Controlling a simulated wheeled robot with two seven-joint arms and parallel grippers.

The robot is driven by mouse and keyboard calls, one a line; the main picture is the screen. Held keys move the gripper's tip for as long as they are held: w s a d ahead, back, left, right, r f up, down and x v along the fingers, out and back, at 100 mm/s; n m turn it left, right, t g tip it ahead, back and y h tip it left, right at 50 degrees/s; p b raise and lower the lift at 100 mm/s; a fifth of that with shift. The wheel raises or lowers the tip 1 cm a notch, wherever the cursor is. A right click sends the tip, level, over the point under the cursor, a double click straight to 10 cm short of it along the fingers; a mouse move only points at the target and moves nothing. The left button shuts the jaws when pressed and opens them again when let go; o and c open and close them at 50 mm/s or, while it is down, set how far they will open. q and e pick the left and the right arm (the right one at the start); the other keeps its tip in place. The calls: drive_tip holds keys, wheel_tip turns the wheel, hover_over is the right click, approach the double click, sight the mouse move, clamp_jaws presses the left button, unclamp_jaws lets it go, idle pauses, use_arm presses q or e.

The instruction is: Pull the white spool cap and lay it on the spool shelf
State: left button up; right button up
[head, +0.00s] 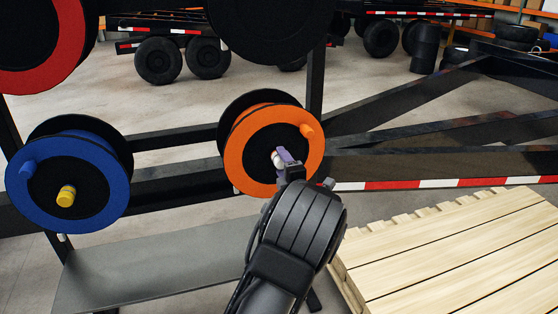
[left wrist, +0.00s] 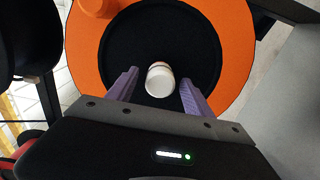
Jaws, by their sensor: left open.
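The white spool cap (left wrist: 159,80) sits at the black centre of the orange spool (left wrist: 235,50). In the head view the cap (head: 277,160) shows only in part beside my gripper's fingers, and the orange spool (head: 241,150) hangs on the rack. My left gripper (left wrist: 155,90) is open, with its purple fingers on either side of the cap and a gap showing on both sides. In the head view the left gripper (head: 285,158) is at the spool's face. The spool shelf (head: 150,270) is a bare grey plate low under the spools. My right gripper is not in view.
A blue spool (head: 112,195) with a yellow cap (head: 66,196) hangs at left. A red spool (head: 70,45) and a black one (head: 265,25) are above. A wooden pallet (head: 450,260) lies at right, near black trailer frame beams (head: 440,165).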

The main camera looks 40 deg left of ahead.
sight(282, 165)
use_arm(q)
clamp_jaws()
idle(0.5)
drive_tip(key=shift+d, duration=0.1)
idle(0.4)
drive_tip(key=shift+p+v, duration=2)
drive_tip(key=shift+v, duration=0.9)
drive_tip(key=s+a+f+g+h+b, duration=0.1)
drive_tip(key=a+f+b, duration=0.2)
drive_tip(key=f, duration=0.7)
drive_tip(key=a+f+g+h+b, duration=0.1)
drive_tip(key=a+f+b, duration=0.3)
drive_tip(key=f+b, duration=0.4)
drive_tip(key=s+a+f+g+h+b, duration=0.1)
drive_tip(key=a+f+h+b, duration=0.2)
drive_tip(key=f, duration=1.1)
drive_tip(key=shift+s+a+g+b, duration=0.35)
drive_tip(key=shift+a+b, duration=0.2)
drive_tip(key=shift+b, duration=1.1)
drive_tip(key=shift+s+a+f+h, duration=0.1)
drive_tip(key=shift+f+h, duration=0.2)
